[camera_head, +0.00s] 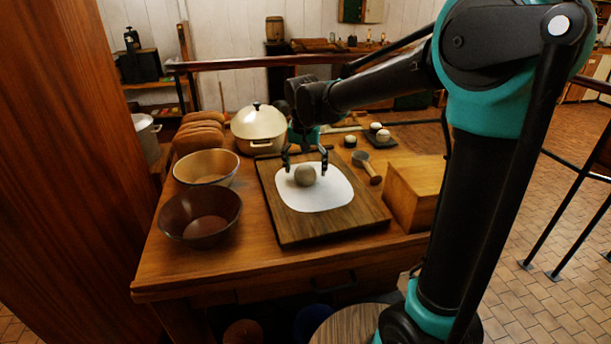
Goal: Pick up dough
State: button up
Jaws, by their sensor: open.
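The dough (305,175) is a small greyish-beige ball. It rests on a white sheet (322,198) that lies on a dark wooden board (290,231) on the table. My gripper (305,168) is open and points down just above and around the far side of the ball. One finger shows to the left of the ball and one to the right. I cannot tell from this view whether either finger touches it.
Two bowls (200,213) stand left of the board, with bread loaves (198,138) behind. A lidded cream pot (258,130) stands at the back. A wooden box (412,190) and a scoop (367,168) are to the right. The table's front strip (240,266) is clear.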

notch_tip(320, 180, down, 2)
jog(key=shift+w, duration=0.1)
jog(key=shift+r, duration=0.1)
jog(key=c, duration=1.5)
